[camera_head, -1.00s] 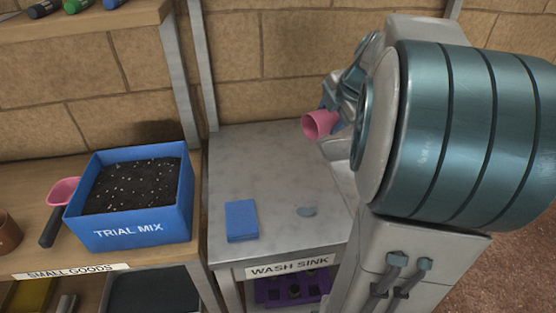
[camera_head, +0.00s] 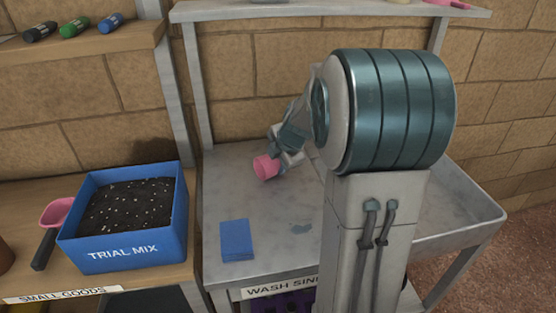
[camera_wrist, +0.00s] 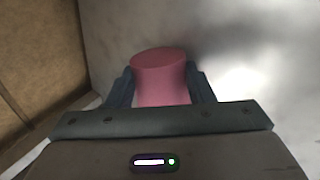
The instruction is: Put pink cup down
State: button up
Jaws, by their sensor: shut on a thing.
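The pink cup (camera_head: 265,168) is at the back left part of the grey wash sink's flat top (camera_head: 240,190). My gripper (camera_head: 279,160) is shut on it from the right side. The cup is tilted in the head view, and I cannot tell whether it touches the metal top. In the wrist view the pink cup (camera_wrist: 160,78) sits between the two dark fingers of my gripper (camera_wrist: 160,92). My arm hides part of the sink behind it.
A blue TRIAL MIX box (camera_head: 125,250) of soil and a pink scoop (camera_head: 57,212) stand on the wooden bench at left. The basin (camera_head: 450,212) is at right.

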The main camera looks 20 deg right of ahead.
jog(key=shift+f+b, duration=0.25)
jog(key=shift+b, duration=0.05)
jog(key=o, duration=1.1)
jog(key=shift+c, duration=0.2)
jog(key=shift+r, duration=0.1)
